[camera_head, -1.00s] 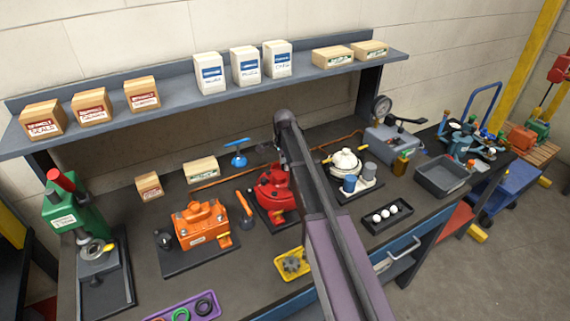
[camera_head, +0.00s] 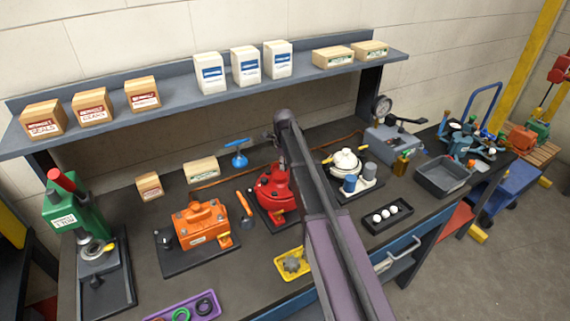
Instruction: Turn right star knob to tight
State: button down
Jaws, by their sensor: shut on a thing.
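The red motor (camera_head: 272,192) sits on a dark base plate mid-bench, its right side partly covered by my arm. I cannot make out a right star knob; it is either hidden behind my arm or too small to tell. My arm rises from the bottom right to a bend just above and behind the red motor. A small grey shape shows left of that bend and may be part of my wrist. My gripper's fingers are hidden, so I cannot see what they touch.
An orange motor (camera_head: 200,226) stands left of the red one, a white-topped unit (camera_head: 345,163) right. A yellow tray (camera_head: 283,277) with a grey part lies in front. A blue T-handle (camera_head: 238,152) stands behind. The shelf (camera_head: 180,100) overhangs the bench's back.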

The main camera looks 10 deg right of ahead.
jog(key=shift+w+m, duration=0.15)
jog(key=shift+m, duration=1.15)
jog(key=c, duration=0.7)
grip_release()
jog(key=shift+o, duration=0.2)
jog(key=shift+n, duration=0.3)
